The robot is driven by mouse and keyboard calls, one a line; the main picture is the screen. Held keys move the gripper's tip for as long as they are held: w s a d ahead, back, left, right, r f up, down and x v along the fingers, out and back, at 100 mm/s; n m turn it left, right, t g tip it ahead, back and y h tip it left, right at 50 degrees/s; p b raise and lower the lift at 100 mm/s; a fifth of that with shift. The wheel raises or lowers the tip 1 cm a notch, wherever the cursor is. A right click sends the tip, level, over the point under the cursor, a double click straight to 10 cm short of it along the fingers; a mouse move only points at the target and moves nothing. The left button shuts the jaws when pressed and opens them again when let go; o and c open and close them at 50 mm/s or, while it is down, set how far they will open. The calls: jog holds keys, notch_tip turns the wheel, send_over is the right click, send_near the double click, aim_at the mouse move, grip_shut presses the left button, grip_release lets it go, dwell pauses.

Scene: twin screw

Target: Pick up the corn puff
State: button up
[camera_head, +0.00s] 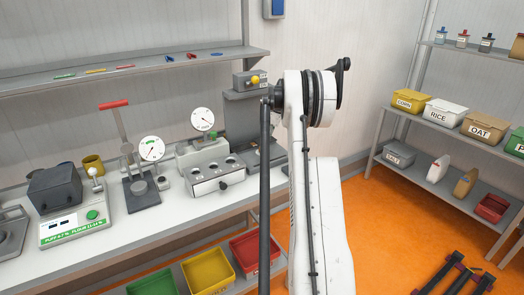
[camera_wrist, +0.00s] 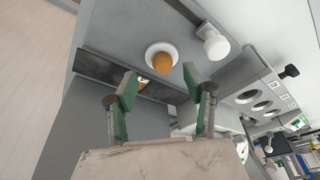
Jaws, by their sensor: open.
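A short orange-brown piece (camera_wrist: 162,62), which looks like the corn puff, sits in a round white ring (camera_wrist: 174,51) on a grey surface in the wrist view. My gripper (camera_wrist: 160,79) is open, with its green-padded fingertips apart and just below the piece in the picture. Nothing is held between them. A small yellowish patch shows between the fingers, too small to identify. In the head view, a grey unit with a yellow round part (camera_head: 255,81) stands behind my arm. I cannot tell whether that part is the same piece. My gripper is hidden there.
A white knob (camera_wrist: 215,45) sticks out close right of the ring. A box with several round holes (camera_head: 218,175) and dial gauges (camera_head: 152,149) stand on the white bench (camera_head: 165,228). Labelled bins, including a yellow CORN bin (camera_head: 411,101), stand on the right shelf.

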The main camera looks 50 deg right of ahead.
aim_at(262, 149)
jog(key=shift+p+x, duration=0.45)
jog(key=shift+x, duration=2.1)
jog(key=shift+w+a, duration=0.1)
jog(key=shift+a, duration=0.1)
jog(key=c, duration=0.8)
